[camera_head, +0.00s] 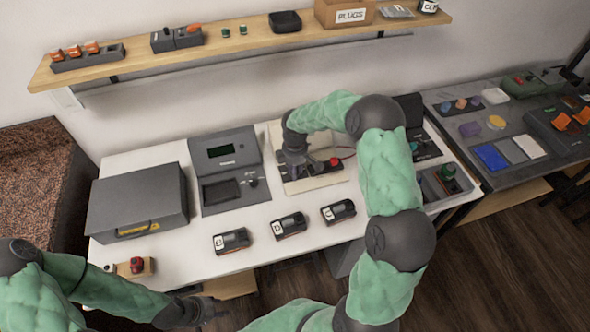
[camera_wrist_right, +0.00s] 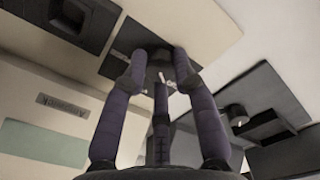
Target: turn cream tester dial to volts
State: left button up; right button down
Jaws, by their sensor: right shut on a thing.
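The cream tester (camera_head: 297,186) lies at the back middle of the white bench, partly hidden by my right arm. In the right wrist view its cream face (camera_wrist_right: 55,102) fills the left side, with a pale green screen (camera_wrist_right: 40,143). My right gripper (camera_head: 293,170) reaches down onto it. In the right wrist view its fingertips (camera_wrist_right: 158,76) are shut around the dark dial (camera_wrist_right: 152,56), which has a small white mark. Which setting the mark points to cannot be read. My left gripper (camera_head: 205,311) is low at the front, away from the tester; its fingers are unclear.
A grey tester (camera_head: 228,170) with a screen and knob stands left of the cream one, beside a grey box (camera_head: 135,199). Several small dark modules, including one (camera_head: 288,226), lie along the front. A red part (camera_head: 333,162) and wires sit close right of the gripper.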

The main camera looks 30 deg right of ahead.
jog(key=m, duration=0.5)
jog(key=shift+p, duration=0.35)
jog(key=m, duration=0.5)
jog(key=shift+m, duration=0.4)
jog(key=c, duration=1)
grip_release()
jog(key=shift+r, duration=0.1)
notch_tip(320, 180, up, 12)
jog(key=shift+f, duration=0.1)
jog(key=shift+f, duration=0.1)
